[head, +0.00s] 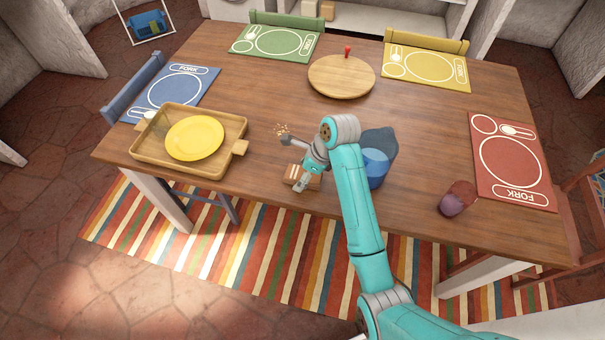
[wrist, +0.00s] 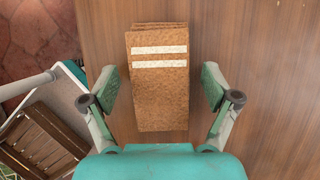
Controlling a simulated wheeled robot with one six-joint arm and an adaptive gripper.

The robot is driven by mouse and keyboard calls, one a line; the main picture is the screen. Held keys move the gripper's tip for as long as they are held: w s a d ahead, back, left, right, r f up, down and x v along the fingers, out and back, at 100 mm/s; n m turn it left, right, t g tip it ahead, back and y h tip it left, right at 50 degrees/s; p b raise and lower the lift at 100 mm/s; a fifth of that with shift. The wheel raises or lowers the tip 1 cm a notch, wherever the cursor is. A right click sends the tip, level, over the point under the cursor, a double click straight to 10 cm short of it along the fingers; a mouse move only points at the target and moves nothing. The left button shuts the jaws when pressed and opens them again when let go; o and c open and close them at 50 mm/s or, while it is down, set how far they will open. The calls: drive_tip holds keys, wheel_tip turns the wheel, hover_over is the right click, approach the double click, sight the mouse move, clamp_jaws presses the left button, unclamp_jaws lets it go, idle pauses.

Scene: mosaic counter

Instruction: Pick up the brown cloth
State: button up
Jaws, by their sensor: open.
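The brown cloth (wrist: 160,95) lies folded on the wooden table, with two white stripes across it near its far end. In the head view the cloth (head: 313,183) shows in part by the table's front edge, partly covered by my gripper (head: 294,164). In the wrist view my gripper (wrist: 160,92) is open, with one finger on each side of the cloth and a gap between each finger and the cloth. I cannot tell how high the fingers are above the table.
A blue container (head: 376,168) stands right behind my arm. A wooden tray (head: 142,152) with a yellow plate (head: 195,138) is at left. A reddish cup (head: 457,199) is at right. Crumbs (head: 282,129) lie just beyond my gripper. The table's middle (head: 270,90) is clear.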

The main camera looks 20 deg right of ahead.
drive_tip(key=shift+f, duration=0.25)
idle(0.4)
drive_tip(key=c, duration=1.2)
